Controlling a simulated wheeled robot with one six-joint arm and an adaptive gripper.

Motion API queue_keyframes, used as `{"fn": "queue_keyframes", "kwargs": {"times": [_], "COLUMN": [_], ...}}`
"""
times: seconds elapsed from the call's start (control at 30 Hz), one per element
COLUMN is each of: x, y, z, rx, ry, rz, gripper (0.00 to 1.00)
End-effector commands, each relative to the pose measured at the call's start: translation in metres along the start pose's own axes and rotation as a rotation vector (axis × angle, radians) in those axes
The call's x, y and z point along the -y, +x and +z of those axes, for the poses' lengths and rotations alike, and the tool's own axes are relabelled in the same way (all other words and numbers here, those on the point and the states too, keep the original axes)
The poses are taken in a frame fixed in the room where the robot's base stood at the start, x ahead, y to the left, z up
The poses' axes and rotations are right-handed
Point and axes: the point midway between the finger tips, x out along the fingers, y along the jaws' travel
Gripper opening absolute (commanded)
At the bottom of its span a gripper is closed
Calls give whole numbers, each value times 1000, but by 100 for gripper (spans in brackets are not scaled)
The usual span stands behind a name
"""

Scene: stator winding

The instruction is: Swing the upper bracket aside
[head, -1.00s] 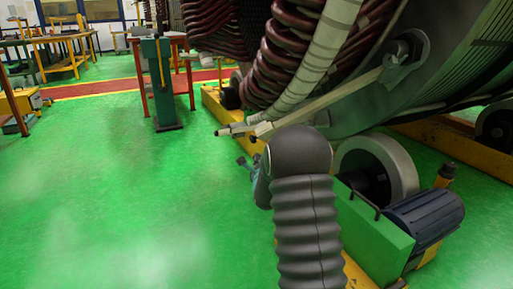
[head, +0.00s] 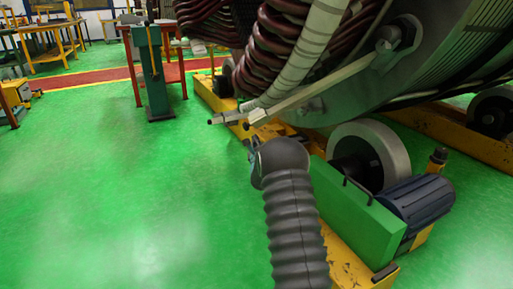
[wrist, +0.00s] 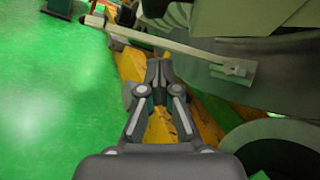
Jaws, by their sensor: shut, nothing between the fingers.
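The bracket is a long pale bar (head: 318,92) fixed by a large nut (head: 390,38) to the stator's end plate. It slopes down and left to a free end with a dark-tipped rod (head: 222,120). In the wrist view the bar (wrist: 185,45) crosses the upper part of the picture. My gripper (wrist: 158,66) has its fingertips together and empty, just below the middle of the bar in that picture. I cannot tell whether they touch it. In the head view my gripper (head: 250,146) is small and mostly hidden behind my arm, below the bar's free end.
The stator with dark red coils (head: 270,60) fills the upper right. Below it are a roller wheel (head: 375,158), a green motor block (head: 360,215) and a yellow rail (head: 350,270). Open green floor (head: 120,190) lies left. A green post (head: 152,75) stands behind.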

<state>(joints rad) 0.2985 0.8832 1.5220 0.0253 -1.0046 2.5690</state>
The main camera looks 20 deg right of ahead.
Motion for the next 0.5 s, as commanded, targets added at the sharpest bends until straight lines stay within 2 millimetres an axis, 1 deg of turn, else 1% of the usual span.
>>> {"fn": "queue_keyframes", "kwargs": {"times": [0.03,0.17,0.2,0.3,0.5], "x": [0,0,0,0,0], "y": [6,19,18,13,7], "z": [0,-1,6,17,33], "rx": [0,0,2,1,0], "ry": [0,0,0,0,0], "rz": [0,0,0,0,1], "gripper": [0,0,0,0,0]}}
